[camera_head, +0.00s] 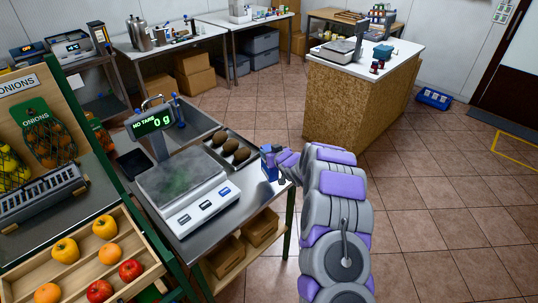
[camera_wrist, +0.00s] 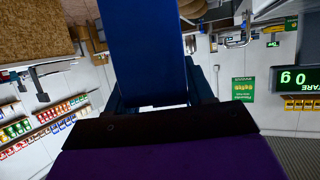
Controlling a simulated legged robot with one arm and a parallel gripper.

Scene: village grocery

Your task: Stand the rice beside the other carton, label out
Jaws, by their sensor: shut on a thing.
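A blue carton (camera_wrist: 145,45), which I take to be the rice, fills the upper middle of the wrist view. My gripper (camera_wrist: 155,92) is shut on it, with a finger at each side. In the head view my gripper (camera_head: 277,160) is at the right edge of the steel table, and a small part of the blue carton (camera_head: 269,171) shows there. It is beside the tray of brown produce; I cannot tell whether the carton touches the table. Its label is not readable. I cannot make out the other carton.
A scale (camera_head: 182,185) reading 0 g stands on the steel table left of my gripper. A tray (camera_head: 247,153) holds several brown items. A wood-sided counter (camera_head: 350,105) stands beyond, with a blue crate (camera_head: 433,98) on the floor. Tiled floor at right is clear.

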